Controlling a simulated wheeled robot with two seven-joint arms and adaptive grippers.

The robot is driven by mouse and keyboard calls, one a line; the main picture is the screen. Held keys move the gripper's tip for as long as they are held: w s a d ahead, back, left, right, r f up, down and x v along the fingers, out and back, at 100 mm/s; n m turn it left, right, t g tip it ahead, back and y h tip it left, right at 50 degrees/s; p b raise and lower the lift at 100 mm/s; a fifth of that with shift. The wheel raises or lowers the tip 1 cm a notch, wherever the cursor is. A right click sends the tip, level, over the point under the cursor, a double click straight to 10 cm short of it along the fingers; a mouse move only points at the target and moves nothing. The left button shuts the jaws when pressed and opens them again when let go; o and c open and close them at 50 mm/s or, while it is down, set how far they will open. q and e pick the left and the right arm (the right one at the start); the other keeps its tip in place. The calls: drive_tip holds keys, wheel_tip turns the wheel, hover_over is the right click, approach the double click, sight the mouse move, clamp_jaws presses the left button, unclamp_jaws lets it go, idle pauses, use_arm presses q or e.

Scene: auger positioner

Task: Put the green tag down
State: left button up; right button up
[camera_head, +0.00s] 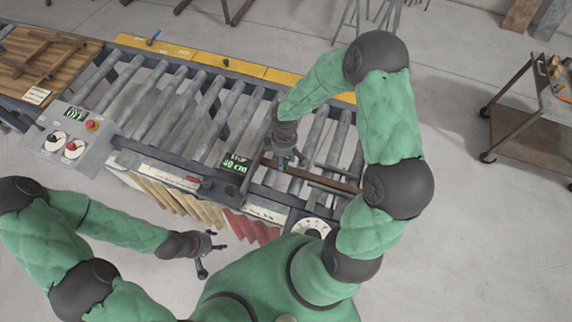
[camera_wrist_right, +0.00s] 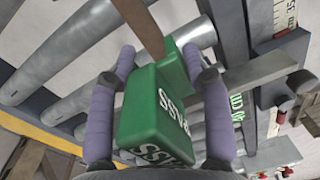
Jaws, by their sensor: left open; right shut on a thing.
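The green tag (camera_wrist_right: 152,112), a block with white "PASS" lettering, sits between the fingers of my right gripper (camera_wrist_right: 160,85) in the right wrist view. The gripper is shut on it, and a smaller green part of the tag lies further out. A brown bar (camera_wrist_right: 140,25) lies just past the tag; I cannot tell whether they touch. In the head view my right gripper (camera_head: 287,161) is over the roller conveyor (camera_head: 205,105), near the brown bar's left end, and mostly hides the tag. My left gripper (camera_head: 208,256) is open and empty, in front of the conveyor.
A small display (camera_head: 236,163) reading "STOP 40 CM" stands left of my right gripper. A control box (camera_head: 67,142) with knobs and a red button is at the left. Wooden pieces (camera_head: 40,60) lie on the far-left table. A cart (camera_head: 530,125) stands at right.

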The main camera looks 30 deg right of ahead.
sight(286, 163)
drive_tip(key=f, duration=0.1)
drive_tip(key=f+b, duration=0.2)
drive_tip(key=shift+s+d, duration=0.25)
drive_tip(key=shift+s, duration=0.05)
drive_tip(key=shift+w+f, duration=0.1)
drive_tip(key=shift+f, duration=0.4)
